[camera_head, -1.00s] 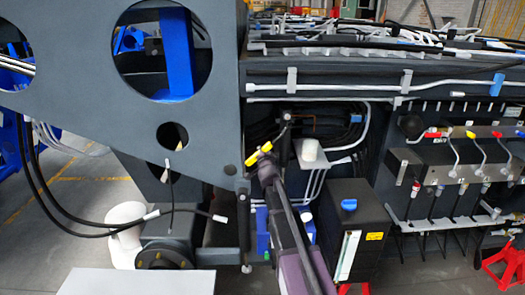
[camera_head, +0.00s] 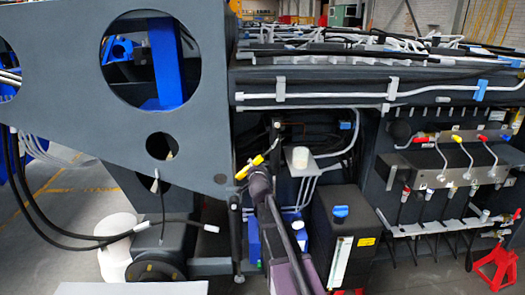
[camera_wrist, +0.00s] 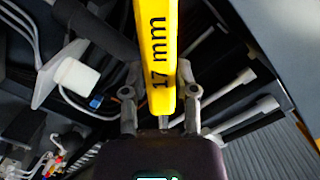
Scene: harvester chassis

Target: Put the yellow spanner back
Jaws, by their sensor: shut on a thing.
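The yellow spanner (camera_head: 249,167) is held at the tip of my arm, in front of the dark opening in the chassis. In the wrist view the spanner (camera_wrist: 164,50) carries the marking "17 mm" and points up and away from the palm. My gripper (camera_head: 258,174) is shut on its near end. In the wrist view the fingers of my gripper (camera_wrist: 157,90) sit on both sides of the shaft. The spanner's far end is out of the wrist view. I cannot make out a clear empty place for it.
A large grey plate (camera_head: 80,120) with round holes is at left. A black box with a blue cap (camera_head: 340,211) is below right. A valve panel with coloured handles (camera_head: 455,160) is farther right.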

